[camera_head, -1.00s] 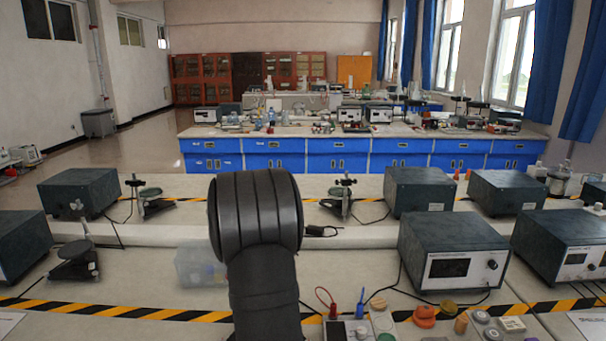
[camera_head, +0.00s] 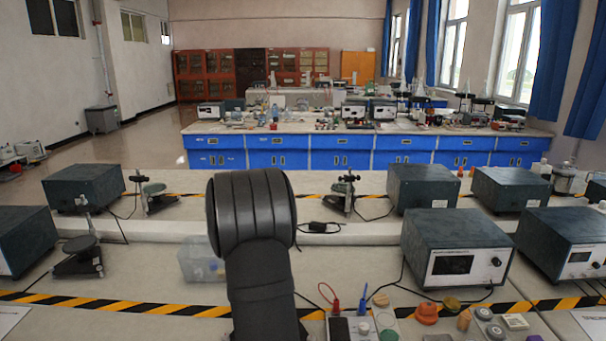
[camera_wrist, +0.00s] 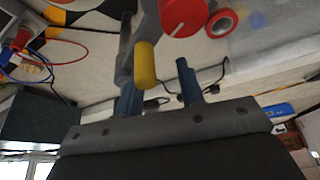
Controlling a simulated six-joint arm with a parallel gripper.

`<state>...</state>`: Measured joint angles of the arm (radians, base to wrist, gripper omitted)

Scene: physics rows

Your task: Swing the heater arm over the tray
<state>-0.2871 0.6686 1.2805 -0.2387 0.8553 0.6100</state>
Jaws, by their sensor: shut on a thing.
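In the wrist view, a grey arm piece (camera_wrist: 124,68) carries a yellow handle (camera_wrist: 145,66) and stands beside a red knob (camera_wrist: 183,14); it looks like the heater arm. My gripper (camera_wrist: 158,78) has its two blue-grey fingers on either side of the yellow handle and is shut on it, though the exact contact is hard to see. In the head view, my own dark arm hides the gripper and the handle. I cannot make out the tray for certain in either view.
A translucent plastic box (camera_head: 200,260) stands on the bench left of my arm. Dark instrument boxes (camera_head: 457,248) stand at the right. Coloured leads and small parts (camera_head: 427,313) lie at the front right. A black stand (camera_head: 80,255) is at the left.

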